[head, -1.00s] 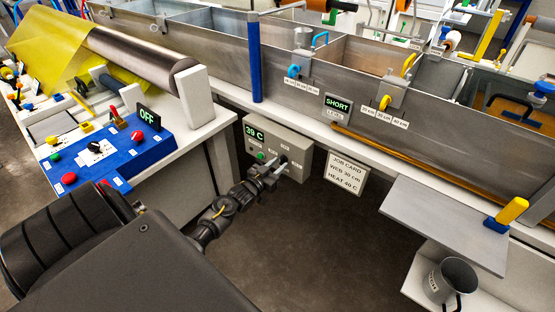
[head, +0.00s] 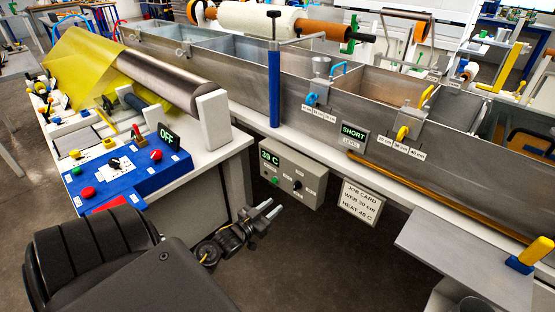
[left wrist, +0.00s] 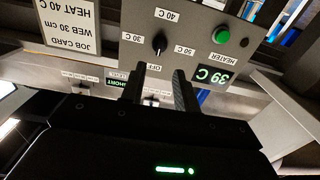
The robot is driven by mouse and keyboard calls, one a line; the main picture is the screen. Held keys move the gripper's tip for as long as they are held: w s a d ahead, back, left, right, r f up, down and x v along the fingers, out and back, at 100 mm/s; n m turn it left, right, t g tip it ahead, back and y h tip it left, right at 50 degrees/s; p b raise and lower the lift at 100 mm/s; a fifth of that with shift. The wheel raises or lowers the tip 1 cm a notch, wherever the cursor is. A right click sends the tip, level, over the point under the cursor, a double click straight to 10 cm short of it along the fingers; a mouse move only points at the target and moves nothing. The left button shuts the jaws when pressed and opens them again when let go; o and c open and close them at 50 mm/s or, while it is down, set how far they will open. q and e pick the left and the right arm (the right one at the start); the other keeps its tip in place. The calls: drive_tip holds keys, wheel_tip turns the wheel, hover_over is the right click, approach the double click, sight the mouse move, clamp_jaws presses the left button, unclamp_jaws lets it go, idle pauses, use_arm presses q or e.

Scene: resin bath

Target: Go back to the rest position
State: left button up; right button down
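My left gripper (head: 272,209) is in the open space in front of the grey heater box (head: 309,190), below it in the head view. Its two fingers stand apart with nothing between them. The box has a lit display reading 39 C (head: 269,157), a green button (head: 274,181) and a black knob (head: 297,185). In the left wrist view the box shows upside down, with the knob (left wrist: 159,44) beyond the fingertips (left wrist: 157,85) and clear of them. Labels OFF, 30 C, 40 C and 50 C surround the knob. My right gripper is not in view.
A job card (head: 361,202) reading web 30 cm, heat 40 C hangs right of the box. A blue control panel (head: 128,175) with an OFF display is at the left. The long metal bath (head: 240,91) runs behind. A grey shelf (head: 465,255) juts out at right. Floor between is clear.

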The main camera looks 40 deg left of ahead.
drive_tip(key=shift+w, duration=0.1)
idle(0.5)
